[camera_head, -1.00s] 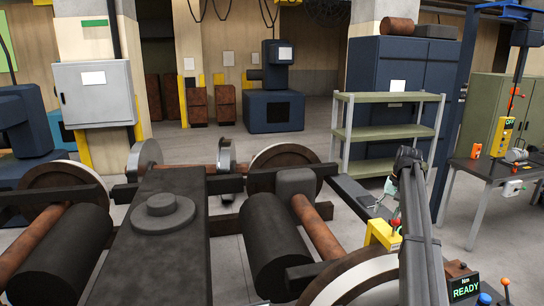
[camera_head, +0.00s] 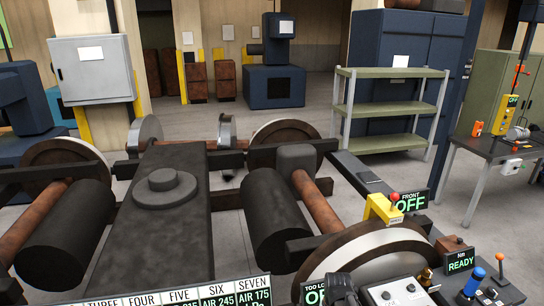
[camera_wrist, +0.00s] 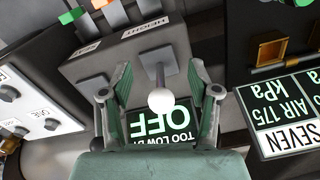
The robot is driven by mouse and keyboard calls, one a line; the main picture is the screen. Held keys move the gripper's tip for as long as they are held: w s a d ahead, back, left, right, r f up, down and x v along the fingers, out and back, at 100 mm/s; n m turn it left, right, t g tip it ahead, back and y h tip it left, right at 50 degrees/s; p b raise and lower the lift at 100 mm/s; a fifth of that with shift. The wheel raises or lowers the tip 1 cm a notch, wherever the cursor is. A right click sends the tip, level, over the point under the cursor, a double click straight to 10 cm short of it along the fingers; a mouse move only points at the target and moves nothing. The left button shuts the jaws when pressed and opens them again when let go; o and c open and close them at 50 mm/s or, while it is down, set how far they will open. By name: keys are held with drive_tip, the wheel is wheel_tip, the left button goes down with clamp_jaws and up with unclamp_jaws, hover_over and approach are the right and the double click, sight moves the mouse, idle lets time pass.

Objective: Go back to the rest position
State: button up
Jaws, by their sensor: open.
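In the wrist view my gripper (camera_wrist: 160,72) is open, with its two green fingers apart. A lever with a white ball knob (camera_wrist: 160,100) shows between the fingers; I cannot tell whether they touch it. The lever rises from a grey box (camera_wrist: 135,55) labelled HEIGHT. A dark display (camera_wrist: 165,128) with green letters reading TOO LOW and OFF is partly covered by the gripper. Part of this display (camera_head: 313,292) also shows at the bottom of the head view. No clear view of my gripper appears there.
A display reading AIR 175 kPa, SEVEN (camera_wrist: 285,115) stands right of the gripper. A white panel with knobs (camera_wrist: 30,105) lies left. The head view shows wheelsets, a dark bogie frame (camera_head: 165,230), a green shelf (camera_head: 390,108) and a table (camera_head: 490,148). Open floor lies behind.

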drive_tip(key=s+f+g+b, duration=0.3)
drive_tip(key=s+f, duration=1)
drive_tip(key=s, duration=0.4)
drive_tip(key=s+a+f+g+b, duration=0.1)
drive_tip(key=s+f+g+b, duration=0.2)
drive_tip(key=s+f, duration=1.1)
drive_tip(key=s, duration=0.4)
drive_tip(key=shift+a+n+g+b, duration=0.3)
drive_tip(key=shift+g+b, duration=0.1)
